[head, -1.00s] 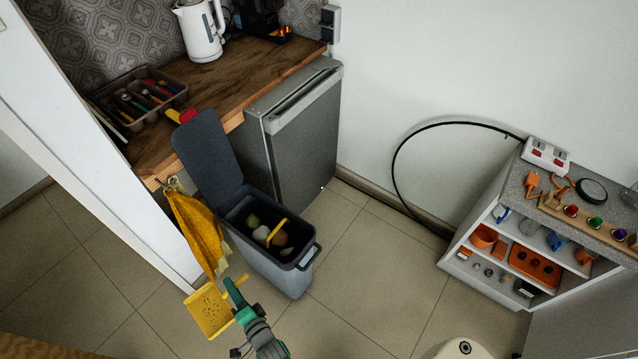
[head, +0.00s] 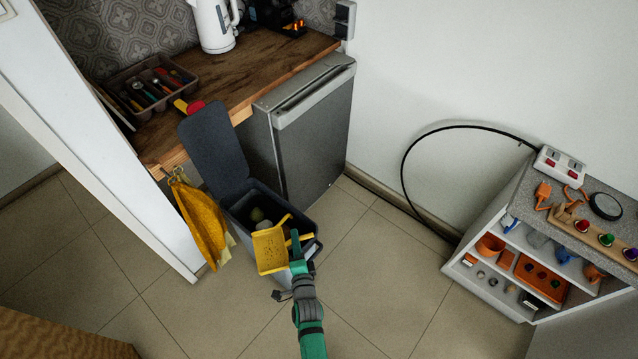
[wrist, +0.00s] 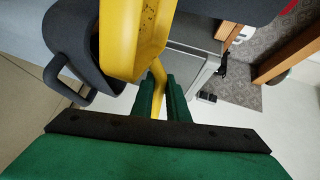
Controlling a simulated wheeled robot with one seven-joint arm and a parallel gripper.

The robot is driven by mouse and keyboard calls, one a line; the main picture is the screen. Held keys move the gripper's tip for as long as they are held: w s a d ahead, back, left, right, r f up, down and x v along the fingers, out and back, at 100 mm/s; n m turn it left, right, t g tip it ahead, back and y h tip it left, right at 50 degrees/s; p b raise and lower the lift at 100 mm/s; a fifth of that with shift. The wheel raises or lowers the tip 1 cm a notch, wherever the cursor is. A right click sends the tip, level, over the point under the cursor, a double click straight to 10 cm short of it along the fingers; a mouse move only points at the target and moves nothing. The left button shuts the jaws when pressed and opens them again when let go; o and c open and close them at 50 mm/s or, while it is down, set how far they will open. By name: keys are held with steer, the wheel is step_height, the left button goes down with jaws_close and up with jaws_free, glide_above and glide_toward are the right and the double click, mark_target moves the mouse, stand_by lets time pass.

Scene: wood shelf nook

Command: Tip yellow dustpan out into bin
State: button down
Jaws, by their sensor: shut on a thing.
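The yellow dustpan (head: 270,248) is held by my gripper (head: 299,243) over the opening of the dark grey bin. Small dark specks lie on its pan. In the wrist view the dustpan (wrist: 133,35) rises ahead of my gripper (wrist: 160,98), whose green fingers are shut on its yellow handle. The bin (head: 310,252) stands on the floor with its lid (head: 213,148) swung up and back. Some round items show inside the bin behind the dustpan. The rest of the bin's contents are hidden by the dustpan.
A yellow cloth (head: 202,222) hangs from the counter edge just left of the bin. A small grey fridge (head: 312,130) stands behind the bin. A low shelf unit (head: 500,262) with orange items is at the right. The tiled floor between is clear.

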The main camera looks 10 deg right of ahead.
steer(key=w+d+r+n, duration=0.1)
steer(key=w+d+r, duration=0.85)
steer(key=w, duration=0.45)
steer(key=s+a+r+n+t+h, duration=0.1)
steer(key=a+r+n, duration=0.4)
steer(key=a+n, duration=0.5)
steer(key=shift+s+a+n+t, duration=0.3)
steer(key=shift+a+t, duration=0.2)
steer(key=shift+a, duration=0.2)
stand_by(0.3)
steer(key=shift+w, duration=0.1)
stand_by(0.8)
